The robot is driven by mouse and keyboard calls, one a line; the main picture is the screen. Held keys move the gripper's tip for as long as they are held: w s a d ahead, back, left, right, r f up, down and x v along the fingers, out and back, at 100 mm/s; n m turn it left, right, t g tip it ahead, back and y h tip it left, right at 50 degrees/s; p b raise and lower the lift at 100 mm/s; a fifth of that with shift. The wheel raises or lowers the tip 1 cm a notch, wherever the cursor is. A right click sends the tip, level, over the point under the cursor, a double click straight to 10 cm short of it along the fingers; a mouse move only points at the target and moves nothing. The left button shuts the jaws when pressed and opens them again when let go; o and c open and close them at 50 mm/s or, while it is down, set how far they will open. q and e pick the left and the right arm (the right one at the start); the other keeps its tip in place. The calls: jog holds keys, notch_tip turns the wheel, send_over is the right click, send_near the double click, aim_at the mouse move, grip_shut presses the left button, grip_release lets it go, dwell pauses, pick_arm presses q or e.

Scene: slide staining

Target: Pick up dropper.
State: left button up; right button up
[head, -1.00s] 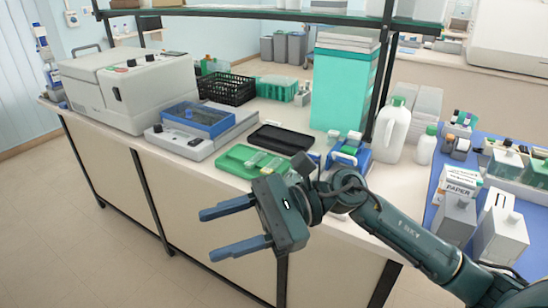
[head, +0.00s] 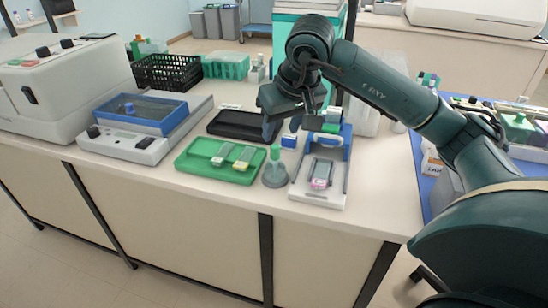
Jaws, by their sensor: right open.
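What looks like the dropper (head: 275,153), a small green bulb, stands upright in a grey cone-shaped holder (head: 275,175) near the bench's front edge. Its lower part is hidden in the holder. My right gripper (head: 283,130) hangs above and just behind it in the picture, fingers pointing down. The jaws are open, with a gap between the fingers, and hold nothing that I can see. The gripper appears apart from the dropper, but its exact height is hard to tell. My left gripper is not in view.
A green tray (head: 188,160) with slides lies left of the holder. A white and blue tray (head: 335,198) with a slide piece stands close on its right. A black tray (head: 218,128) is behind. The bench front (head: 235,192) is clear.

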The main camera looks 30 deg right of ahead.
aim_at(276, 147)
jog(key=shift+x, duration=3.5)
jog(key=shift+s, duration=0.1)
jog(key=shift+c, duration=0.5)
grip_shut()
